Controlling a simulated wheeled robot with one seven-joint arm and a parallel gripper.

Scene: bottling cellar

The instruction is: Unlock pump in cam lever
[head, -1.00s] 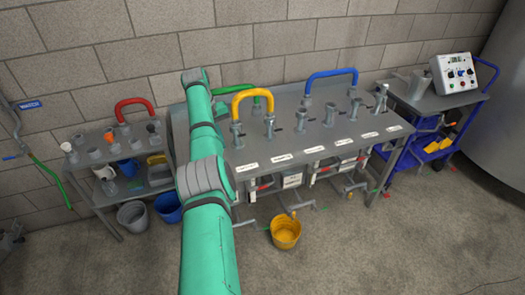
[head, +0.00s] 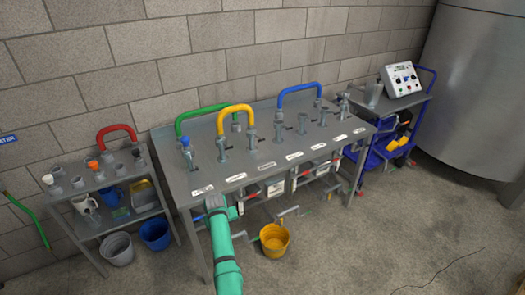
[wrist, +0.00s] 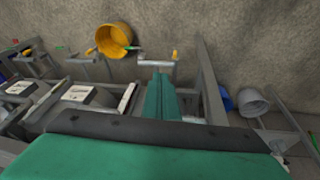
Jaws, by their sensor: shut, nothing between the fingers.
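In the head view my arm reaches in low at the front left of the grey bench (head: 270,170), and its end is hidden there. In the wrist view my gripper (wrist: 160,95) shows as narrow teal fingers, shut and empty, beside the grey bars under the bench. Several upright couplings with small levers, such as one at the left (head: 222,148), stand on the bench behind white labels too small to read. I cannot tell which one is the pump inlet. A grey crank-like bar (wrist: 155,63) with an orange tip shows just beyond the fingers.
A small shelf (head: 108,185) with cups is at the left, a blue cart (head: 400,130) at the right. The floor in front is open.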

